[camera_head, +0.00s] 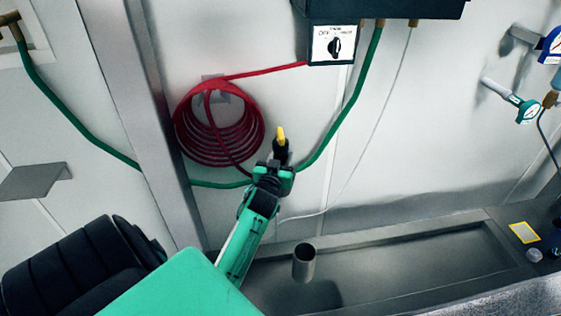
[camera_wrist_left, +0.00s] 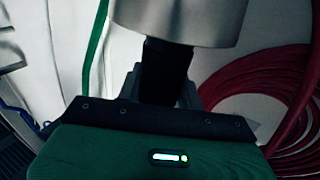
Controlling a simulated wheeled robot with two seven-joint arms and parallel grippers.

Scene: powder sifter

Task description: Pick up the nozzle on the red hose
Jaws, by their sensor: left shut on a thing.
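The nozzle (camera_head: 281,142) is black with a yellow tip and points up in the head view. My left gripper (camera_head: 278,168) is shut on it from below, and its jaws hide the nozzle's lower part. In the left wrist view a dark body (camera_wrist_left: 165,75) sits between the jaws. The red hose (camera_head: 220,152) hangs in a coil against the wall, just left of the gripper, and a strand runs down toward it. The coil also shows at the right of the left wrist view (camera_wrist_left: 265,90). The right gripper is not in view.
A dark control box (camera_head: 385,8) with a switch plate (camera_head: 333,45) is on the wall above. A green hose (camera_head: 350,108) passes close beside the gripper. Below lies a grey metal trough (camera_head: 420,270) with a metal cylinder (camera_head: 304,263) near its left end. Gauges (camera_head: 528,110) are at far right.

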